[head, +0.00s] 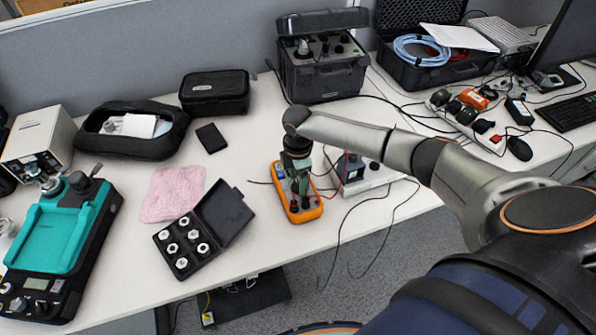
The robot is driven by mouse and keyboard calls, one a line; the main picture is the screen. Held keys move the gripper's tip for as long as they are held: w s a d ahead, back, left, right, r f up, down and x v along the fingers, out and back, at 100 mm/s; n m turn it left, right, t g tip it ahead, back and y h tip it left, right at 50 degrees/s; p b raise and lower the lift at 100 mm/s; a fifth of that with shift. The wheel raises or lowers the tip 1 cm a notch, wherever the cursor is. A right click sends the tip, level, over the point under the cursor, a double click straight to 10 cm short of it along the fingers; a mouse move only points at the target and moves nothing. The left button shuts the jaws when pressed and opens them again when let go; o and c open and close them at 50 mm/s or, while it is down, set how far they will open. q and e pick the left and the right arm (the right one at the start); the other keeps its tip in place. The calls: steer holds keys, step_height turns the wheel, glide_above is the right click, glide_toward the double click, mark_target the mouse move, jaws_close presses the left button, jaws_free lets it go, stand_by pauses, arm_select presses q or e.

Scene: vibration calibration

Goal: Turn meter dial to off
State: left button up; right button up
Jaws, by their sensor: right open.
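An orange handheld meter (314,212) lies on the white table near its front edge, in the middle of the head view. My right arm reaches in from the right, and my right gripper (299,190) points down over the meter. The gripper is open, with its fingers close above or at the meter's face; I cannot tell whether they touch it. The gripper and wrist hide the dial and much of the meter's face, so the dial's setting cannot be read. My left gripper is not in view.
An open black case (186,249) with several silver adapters lies left of the meter, near a pink cloth (172,193). A small device with cables (358,172) stands just right of the meter. A black equipment case (322,72) stands behind. A teal-topped instrument (52,238) is far left.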

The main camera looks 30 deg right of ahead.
mark_target(298, 183)
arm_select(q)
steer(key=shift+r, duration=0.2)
arm_select(e)
step_height(298, 183, up, 13)
steer(key=shift+f, duration=0.2)
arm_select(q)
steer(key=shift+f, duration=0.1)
